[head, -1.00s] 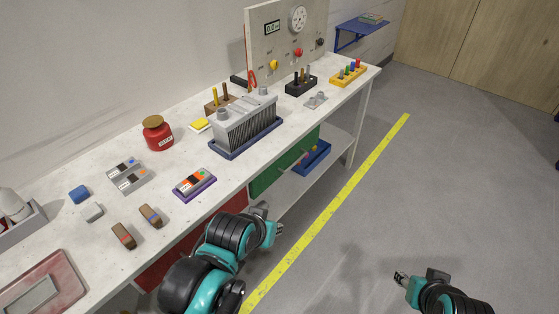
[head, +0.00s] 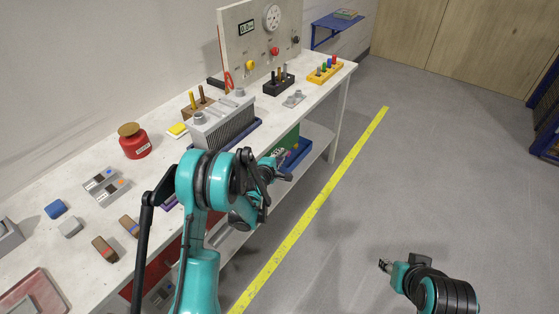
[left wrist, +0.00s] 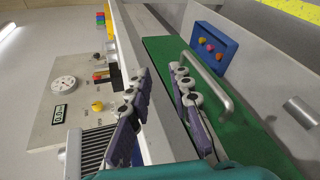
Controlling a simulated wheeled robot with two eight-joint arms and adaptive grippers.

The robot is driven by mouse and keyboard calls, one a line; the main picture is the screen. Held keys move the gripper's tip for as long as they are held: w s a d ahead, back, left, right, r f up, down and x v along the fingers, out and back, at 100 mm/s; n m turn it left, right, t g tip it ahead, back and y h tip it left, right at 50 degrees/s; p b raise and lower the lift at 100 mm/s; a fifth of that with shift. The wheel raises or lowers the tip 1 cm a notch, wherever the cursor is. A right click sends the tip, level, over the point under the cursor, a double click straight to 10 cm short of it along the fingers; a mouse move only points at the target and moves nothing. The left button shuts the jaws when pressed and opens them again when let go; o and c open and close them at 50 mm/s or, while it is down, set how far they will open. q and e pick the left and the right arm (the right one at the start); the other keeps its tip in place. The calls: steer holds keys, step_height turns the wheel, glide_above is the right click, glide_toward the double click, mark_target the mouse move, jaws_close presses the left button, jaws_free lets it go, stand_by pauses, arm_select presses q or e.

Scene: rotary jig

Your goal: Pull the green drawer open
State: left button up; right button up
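The green drawer (head: 291,136) is under the workbench, mostly hidden behind my left arm in the head view. In the left wrist view its green front (left wrist: 246,140) fills the middle right, with a grey metal bar handle (left wrist: 212,86) across it. My left gripper (head: 286,173) is in front of the drawer. In the left wrist view (left wrist: 165,110) its two fingers are spread with nothing held; the handle appears just right of the right-hand finger, not between them. Whether they touch is unclear. My right gripper (head: 384,266) is over open floor at lower right, far from the drawer; its fingers are too small to judge.
A blue bin (head: 297,152) with coloured balls (left wrist: 210,45) is on the lower shelf beyond the drawer. The bench top (head: 95,155) above holds a grey finned block (head: 226,126), a red jar (head: 134,146) and several small parts. The floor right of the yellow line (head: 318,205) is clear.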

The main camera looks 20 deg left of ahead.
arm_select(q)
step_height(320, 180, down, 9)
steer(key=w+a+n+t, duration=0.1)
steer(key=a+n, duration=0.2)
steer(key=n, duration=0.2)
steer(key=shift+y, duration=0.3)
steer(key=b+x, duration=0.2)
steer(key=x, duration=0.6)
steer(key=shift+d, duration=0.15)
jaws_close()
